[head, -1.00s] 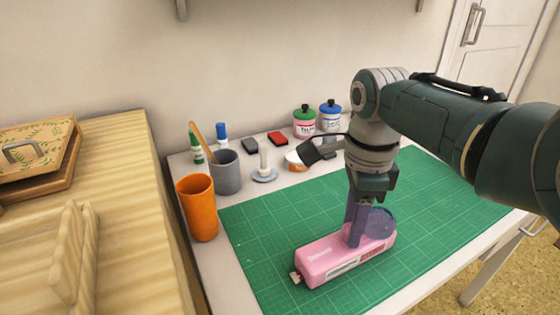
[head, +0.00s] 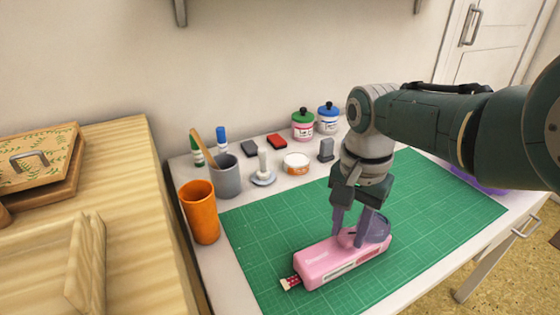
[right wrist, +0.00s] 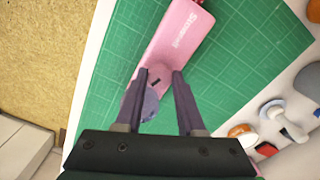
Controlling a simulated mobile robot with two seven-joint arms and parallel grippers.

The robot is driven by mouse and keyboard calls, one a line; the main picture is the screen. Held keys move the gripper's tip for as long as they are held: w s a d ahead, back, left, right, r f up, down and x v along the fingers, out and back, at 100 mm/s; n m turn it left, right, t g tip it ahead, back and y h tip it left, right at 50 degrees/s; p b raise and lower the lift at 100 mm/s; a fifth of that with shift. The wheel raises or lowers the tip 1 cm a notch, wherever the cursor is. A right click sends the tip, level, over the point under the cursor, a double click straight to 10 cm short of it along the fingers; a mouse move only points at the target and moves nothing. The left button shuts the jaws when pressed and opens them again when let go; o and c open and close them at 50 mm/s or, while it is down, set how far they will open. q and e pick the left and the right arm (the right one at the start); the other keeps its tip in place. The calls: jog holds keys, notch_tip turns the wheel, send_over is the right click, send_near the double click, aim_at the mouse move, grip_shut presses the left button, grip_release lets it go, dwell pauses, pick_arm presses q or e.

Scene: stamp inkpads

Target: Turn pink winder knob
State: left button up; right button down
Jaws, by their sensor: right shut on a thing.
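The pink device (head: 318,264) lies flat on the green cutting mat (head: 262,238); its body also shows in the right wrist view (right wrist: 178,38). A round purple disc (head: 378,228) sits at its right end, and shows partly behind the fingers in the wrist view (right wrist: 147,104). My right gripper (head: 350,233) points down over that end. Its fingers are shut on the pink winder knob (right wrist: 157,81), a small piece with a dark slot. The fingers hide part of the knob. A red-and-white strip (head: 290,282) sticks out of the device's left end. My left gripper is not in view.
An orange cup (head: 199,212) and a grey cup (head: 226,177) stand left of the mat. A stamp (head: 263,170), an orange-and-white tub (head: 296,163) and two ink jars (head: 303,125) stand behind it. The mat's left and front are clear.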

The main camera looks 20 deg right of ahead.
jog(key=n, duration=0.5)
jog(key=shift+n, duration=0.3)
jog(key=n, duration=1.3)
jog(key=shift+n, duration=0.3)
jog(key=n, duration=1.2)
jog(key=shift+n, duration=0.3)
jog(key=shift+n+b, duration=0.3)
jog(key=shift+n, duration=1.3)
